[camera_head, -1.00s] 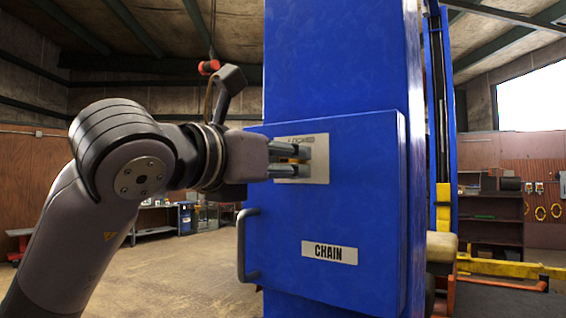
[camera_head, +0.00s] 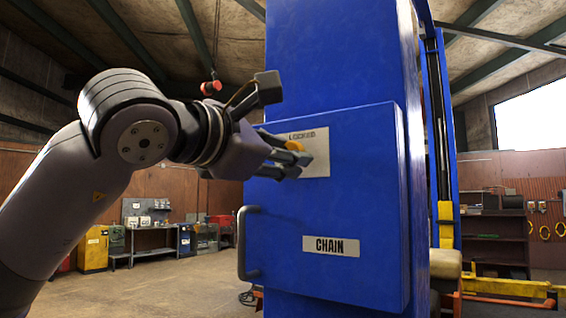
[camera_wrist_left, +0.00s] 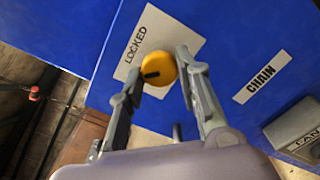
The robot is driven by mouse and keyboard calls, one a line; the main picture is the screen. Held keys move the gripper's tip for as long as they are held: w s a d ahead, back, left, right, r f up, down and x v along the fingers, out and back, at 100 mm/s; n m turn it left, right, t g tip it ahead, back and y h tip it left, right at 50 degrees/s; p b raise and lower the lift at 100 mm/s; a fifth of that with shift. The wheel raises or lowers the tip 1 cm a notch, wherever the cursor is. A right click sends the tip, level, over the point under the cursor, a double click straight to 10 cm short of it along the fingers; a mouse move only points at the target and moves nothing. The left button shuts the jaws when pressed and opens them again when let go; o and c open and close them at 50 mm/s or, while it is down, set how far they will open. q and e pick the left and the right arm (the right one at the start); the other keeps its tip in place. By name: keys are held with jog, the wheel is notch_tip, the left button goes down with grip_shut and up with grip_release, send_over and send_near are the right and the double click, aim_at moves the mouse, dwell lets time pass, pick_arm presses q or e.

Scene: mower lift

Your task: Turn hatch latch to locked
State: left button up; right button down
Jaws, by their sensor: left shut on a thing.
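The hatch latch is a round yellow knob (camera_head: 295,146) on a pale plate (camera_head: 318,165) at the upper part of the blue hatch door (camera_head: 355,205). In the left wrist view the knob (camera_wrist_left: 160,67) shows a dark mark on its face, and the word LOCKED (camera_wrist_left: 136,45) is printed on the plate beside it. My left gripper (camera_head: 300,158) is shut on the knob, one finger on each side, with the hand rolled and tilted. Part of the plate is hidden behind the fingers in the head view. My right gripper is not in view.
A grey handle (camera_head: 246,243) sticks out at the door's left edge, below my left arm. A CHAIN label (camera_head: 331,245) is on the door. The blue column (camera_head: 335,60) rises behind it. Open floor lies to the left, with a workbench (camera_head: 150,245) far back.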

pick_arm(q)
jog(key=shift+r+m+b, duration=0.1)
jog(key=shift+m+b, duration=0.2)
jog(key=shift+m, duration=4)
jog(key=o, duration=1.1)
jog(key=shift+o, duration=0.2)
jog(key=v, duration=1.2)
